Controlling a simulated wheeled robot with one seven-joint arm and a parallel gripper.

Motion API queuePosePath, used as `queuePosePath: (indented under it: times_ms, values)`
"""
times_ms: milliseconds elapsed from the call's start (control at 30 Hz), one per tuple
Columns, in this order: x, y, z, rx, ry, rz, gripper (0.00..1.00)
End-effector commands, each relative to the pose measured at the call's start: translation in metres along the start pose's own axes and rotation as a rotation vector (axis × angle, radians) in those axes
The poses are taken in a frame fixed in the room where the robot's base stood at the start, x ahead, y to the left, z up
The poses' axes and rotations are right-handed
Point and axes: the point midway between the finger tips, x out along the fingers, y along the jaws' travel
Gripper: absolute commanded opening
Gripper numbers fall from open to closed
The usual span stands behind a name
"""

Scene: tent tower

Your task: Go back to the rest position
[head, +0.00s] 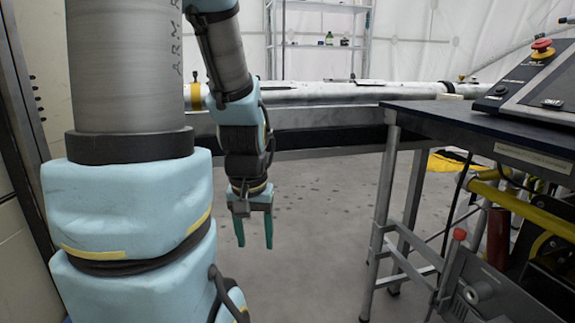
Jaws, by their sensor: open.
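My gripper (254,230) hangs from my arm left of the middle of the head view. Its two green fingers point down and stand apart with nothing between them. It is over open grey floor, apart from the table and the long beam behind it. My arm comes down from the top left, and a large part of it fills the left side of the view.
A dark-topped table (480,125) with metal legs stands at the right. It carries a control panel (535,85) with a red button. A long pale tube (330,93) lies on a beam across the back. Shelves (320,45) stand behind. Grey floor (320,230) is clear between.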

Motion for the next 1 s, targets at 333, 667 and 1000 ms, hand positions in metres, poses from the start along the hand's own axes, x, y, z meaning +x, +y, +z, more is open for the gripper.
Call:
queuePosePath:
  times_ms: [333,667,1000]
  values:
    - [-0.126,0.001,-0.018,0.001,0.0,0.0,0.58]
    - [-0.202,0.001,-0.028,0.001,0.0,0.0,0.58]
    - [-0.208,0.001,-0.029,0.001,0.0,0.0,0.58]
